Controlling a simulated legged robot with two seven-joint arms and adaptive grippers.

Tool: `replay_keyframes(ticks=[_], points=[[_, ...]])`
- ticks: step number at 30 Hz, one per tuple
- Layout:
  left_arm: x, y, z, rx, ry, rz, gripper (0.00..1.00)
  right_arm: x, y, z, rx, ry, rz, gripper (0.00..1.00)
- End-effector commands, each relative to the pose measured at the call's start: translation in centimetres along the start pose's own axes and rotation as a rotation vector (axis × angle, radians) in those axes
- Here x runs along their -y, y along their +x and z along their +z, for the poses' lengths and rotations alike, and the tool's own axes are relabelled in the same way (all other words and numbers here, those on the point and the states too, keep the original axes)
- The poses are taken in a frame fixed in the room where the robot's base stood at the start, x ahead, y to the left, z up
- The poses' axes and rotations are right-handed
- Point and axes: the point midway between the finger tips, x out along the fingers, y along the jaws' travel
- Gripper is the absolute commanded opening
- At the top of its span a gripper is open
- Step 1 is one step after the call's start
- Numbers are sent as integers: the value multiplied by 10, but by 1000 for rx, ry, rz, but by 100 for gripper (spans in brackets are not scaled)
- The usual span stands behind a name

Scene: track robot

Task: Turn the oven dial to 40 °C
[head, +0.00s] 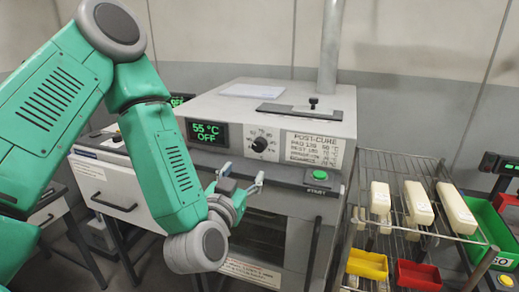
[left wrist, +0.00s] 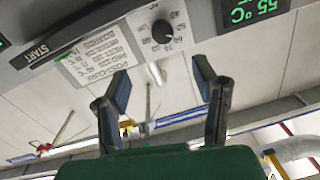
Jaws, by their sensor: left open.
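The oven dial (head: 259,144) is a round black knob on the grey oven's front panel, with a ring of numbers around it. The display (head: 207,132) to its left reads 55 °C OFF. In the left wrist view the dial (left wrist: 162,32) shows at the top, beyond the fingertips, with the display (left wrist: 250,12) at the upper right. My left gripper (head: 240,182) is below and a little left of the dial, apart from it. Its two fingers (left wrist: 163,88) are spread with nothing between them. My right gripper is not in view.
A green START button (head: 320,175) sits on a ledge right of the dial, below the POST-CURE label (head: 315,149). A wire rack (head: 400,170) with several cream blocks stands at the right. Yellow (head: 367,264) and red (head: 418,275) bins are below it.

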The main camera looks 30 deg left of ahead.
Motion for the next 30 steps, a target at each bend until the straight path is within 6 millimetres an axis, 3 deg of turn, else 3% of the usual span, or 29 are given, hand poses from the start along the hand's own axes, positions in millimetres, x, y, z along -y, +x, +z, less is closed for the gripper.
replay_keyframes(ticks=[17, 21, 30], points=[[2, 26, 6, -4, -7, 1, 54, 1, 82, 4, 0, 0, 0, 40], [2, 58, -1, 0, -4, -1, 54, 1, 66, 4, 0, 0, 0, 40], [3, 115, 1, 1, -4, 0, 54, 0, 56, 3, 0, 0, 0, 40]])
